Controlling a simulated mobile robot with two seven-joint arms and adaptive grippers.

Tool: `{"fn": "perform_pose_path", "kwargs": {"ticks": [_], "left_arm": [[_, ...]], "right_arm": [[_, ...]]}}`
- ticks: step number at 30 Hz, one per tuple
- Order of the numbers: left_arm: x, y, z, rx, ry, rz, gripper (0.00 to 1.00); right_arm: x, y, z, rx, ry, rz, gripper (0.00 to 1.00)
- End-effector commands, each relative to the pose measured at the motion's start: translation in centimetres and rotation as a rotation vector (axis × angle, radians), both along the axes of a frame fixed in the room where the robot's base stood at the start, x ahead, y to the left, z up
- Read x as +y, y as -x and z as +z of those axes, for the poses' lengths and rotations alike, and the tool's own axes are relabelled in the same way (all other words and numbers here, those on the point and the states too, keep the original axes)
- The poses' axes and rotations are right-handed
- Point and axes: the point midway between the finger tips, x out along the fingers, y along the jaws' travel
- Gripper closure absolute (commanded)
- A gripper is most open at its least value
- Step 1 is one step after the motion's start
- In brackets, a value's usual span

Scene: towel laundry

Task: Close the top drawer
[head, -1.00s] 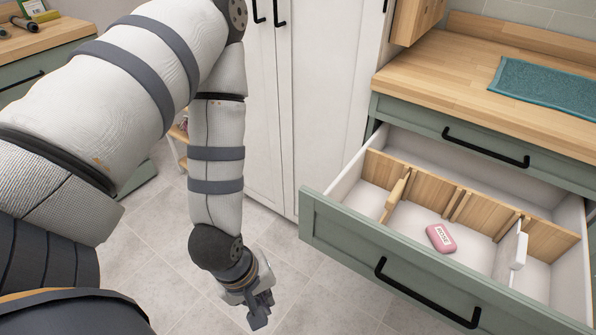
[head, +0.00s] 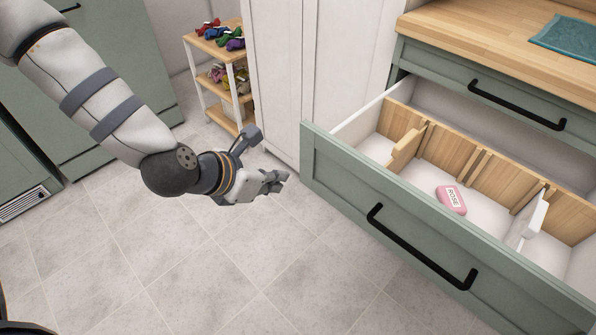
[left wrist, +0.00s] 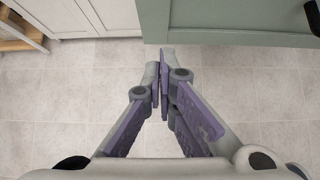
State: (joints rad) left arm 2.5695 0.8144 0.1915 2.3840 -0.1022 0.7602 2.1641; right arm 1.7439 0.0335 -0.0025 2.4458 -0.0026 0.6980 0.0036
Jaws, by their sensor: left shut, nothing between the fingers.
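The open drawer has a green front (head: 340,190) with a black bar handle (head: 420,247) and is pulled far out, in the right half of the head view. It sits below a shut green drawer front (head: 455,75) directly under the countertop. My left gripper (head: 282,177) is shut and empty, over the floor just left of the drawer front's left end and apart from it. In the left wrist view its fingertips (left wrist: 160,68) meet, and the green front (left wrist: 240,22) lies beyond them at the top right. My right gripper is not in view.
The open drawer holds a pink rose soap (head: 452,200) between wooden dividers (head: 447,150). A white cabinet (head: 310,70) stands behind the gripper. A small wooden shelf (head: 215,40) with colourful items is at the back. The tiled floor (head: 200,260) in front is clear.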

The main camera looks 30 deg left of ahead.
Motion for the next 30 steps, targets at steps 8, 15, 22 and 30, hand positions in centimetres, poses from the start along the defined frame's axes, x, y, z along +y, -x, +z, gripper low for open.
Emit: {"fn": "perform_pose_path", "kwargs": {"ticks": [8, 15, 22, 30], "left_arm": [[-1.4, -4.2, -1.9, -0.003, -0.003, -0.006, 1.0], [-1.9, -5.7, -1.8, -0.001, -0.001, -0.001, 1.0], [-1.9, -5.7, -1.8, -0.001, -0.001, -0.001, 1.0], [-2.1, -6.4, -1.9, -0.001, 0.0, -0.002, 1.0]], "right_arm": [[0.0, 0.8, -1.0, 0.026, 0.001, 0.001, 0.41], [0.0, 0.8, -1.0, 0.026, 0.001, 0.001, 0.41], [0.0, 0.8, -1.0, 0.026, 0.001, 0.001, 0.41], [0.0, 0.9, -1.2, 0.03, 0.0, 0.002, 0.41]]}}
